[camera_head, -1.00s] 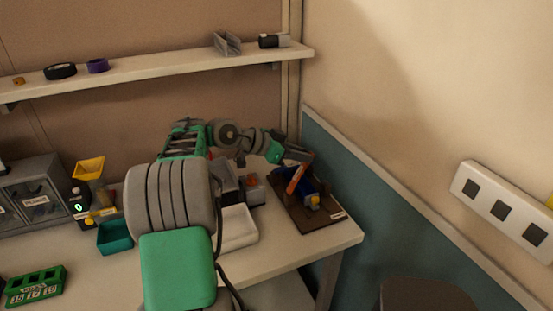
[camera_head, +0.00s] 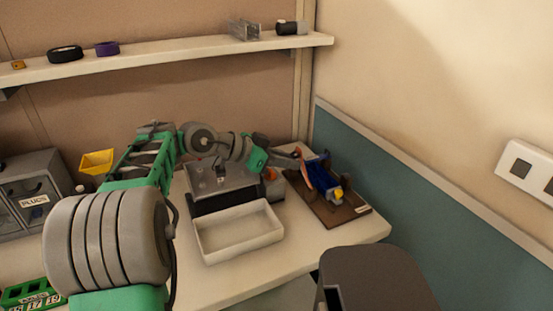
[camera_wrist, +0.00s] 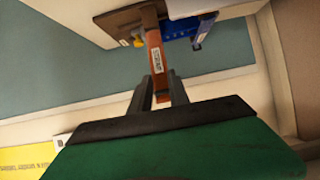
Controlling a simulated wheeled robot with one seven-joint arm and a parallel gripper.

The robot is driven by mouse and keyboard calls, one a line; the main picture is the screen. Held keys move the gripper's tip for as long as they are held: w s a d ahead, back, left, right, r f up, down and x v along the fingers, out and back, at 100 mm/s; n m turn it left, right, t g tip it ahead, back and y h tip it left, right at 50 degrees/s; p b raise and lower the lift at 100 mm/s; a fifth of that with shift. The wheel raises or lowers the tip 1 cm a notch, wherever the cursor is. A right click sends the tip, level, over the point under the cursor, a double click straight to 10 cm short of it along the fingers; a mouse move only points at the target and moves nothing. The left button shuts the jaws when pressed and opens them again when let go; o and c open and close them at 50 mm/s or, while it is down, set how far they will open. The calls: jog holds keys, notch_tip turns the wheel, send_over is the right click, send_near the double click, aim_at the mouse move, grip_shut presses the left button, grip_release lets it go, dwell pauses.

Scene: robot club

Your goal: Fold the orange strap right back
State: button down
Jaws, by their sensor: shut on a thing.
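The orange strap (camera_head: 303,165) stands up from the brown board (camera_head: 324,208) on the right part of the table, next to a blue device (camera_head: 322,178) with a yellow end. My gripper (camera_wrist: 161,93) is shut on the strap's free end. In the wrist view the strap (camera_wrist: 154,50) runs from the fingertips toward the board and carries a white label. In the head view the gripper reaches it from the left, and the fingertips are small and partly hidden there.
An empty white tray (camera_head: 242,250) and a grey machine (camera_head: 222,182) stand left of the board. The wall (camera_head: 348,150) is close on the right. A dark grey object (camera_head: 385,280) stands in front of the table. A shelf (camera_head: 170,57) runs above.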

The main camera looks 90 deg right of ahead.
jog(key=shift+w+a+f+b, duration=0.2)
jog(key=shift+w+f, duration=0.1)
jog(key=shift+f, duration=0.3)
jog(key=shift+w+a+f+b, duration=0.2)
jog(key=shift+w+f, duration=0.1)
jog(key=shift+f, duration=0.3)
jog(key=c, duration=1.7)
grip_release()
jog(key=shift+o, duration=0.9)
jog(key=shift+s+d, duration=0.1)
jog(key=shift+d, duration=0.05)
jog(key=shift+o, duration=1.4)
jog(key=shift+r, duration=0.25)
jog(key=v, duration=0.8)
jog(key=shift+p, duration=0.3)
